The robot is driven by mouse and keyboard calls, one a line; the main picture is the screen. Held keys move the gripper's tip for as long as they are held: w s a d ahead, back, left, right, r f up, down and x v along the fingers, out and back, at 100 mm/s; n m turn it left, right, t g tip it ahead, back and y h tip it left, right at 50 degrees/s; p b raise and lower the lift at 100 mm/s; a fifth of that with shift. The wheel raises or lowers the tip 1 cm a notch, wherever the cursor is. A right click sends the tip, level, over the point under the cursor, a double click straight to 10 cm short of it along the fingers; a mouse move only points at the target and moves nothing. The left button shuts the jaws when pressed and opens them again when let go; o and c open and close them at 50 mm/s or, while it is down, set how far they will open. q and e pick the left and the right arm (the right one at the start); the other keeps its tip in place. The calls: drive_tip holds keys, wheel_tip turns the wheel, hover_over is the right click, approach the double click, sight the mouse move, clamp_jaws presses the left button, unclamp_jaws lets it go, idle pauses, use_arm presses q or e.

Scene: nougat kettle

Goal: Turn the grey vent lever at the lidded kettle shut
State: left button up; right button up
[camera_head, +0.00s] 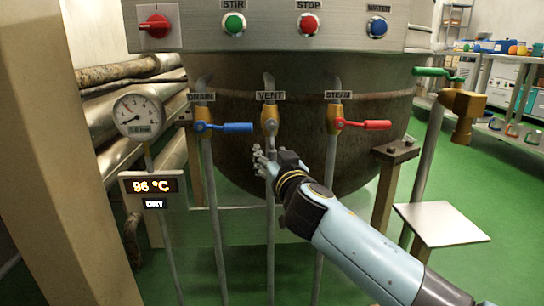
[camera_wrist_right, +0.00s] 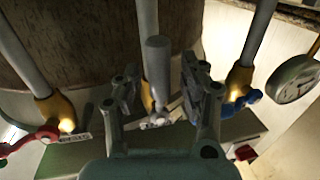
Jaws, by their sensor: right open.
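The lidded kettle (camera_head: 360,130) fills the middle of the head view. Its vent valve (camera_head: 270,113) is brass, under a VENT label, between two other valves. The grey vent lever (camera_head: 270,127) hangs down along its pipe in the head view. In the right wrist view the grey lever (camera_wrist_right: 158,65) shows as a thick bar between my fingers. My right gripper (camera_head: 265,162) is just below the vent valve; in the wrist view its fingers (camera_wrist_right: 160,85) are apart, one either side of the lever. Whether they touch it I cannot tell. My left gripper is out of view.
A blue lever (camera_head: 230,127) and a red lever (camera_head: 365,125) stick out sideways to the left and right. A gauge (camera_head: 138,112) and a display (camera_head: 155,188) reading 96 °C and DRY stand left. A pale square plate (camera_head: 442,223) is at right.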

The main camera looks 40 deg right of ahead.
drive_tip(key=shift+c, duration=0.4)
clamp_jaws()
drive_tip(key=shift+f, duration=0.15)
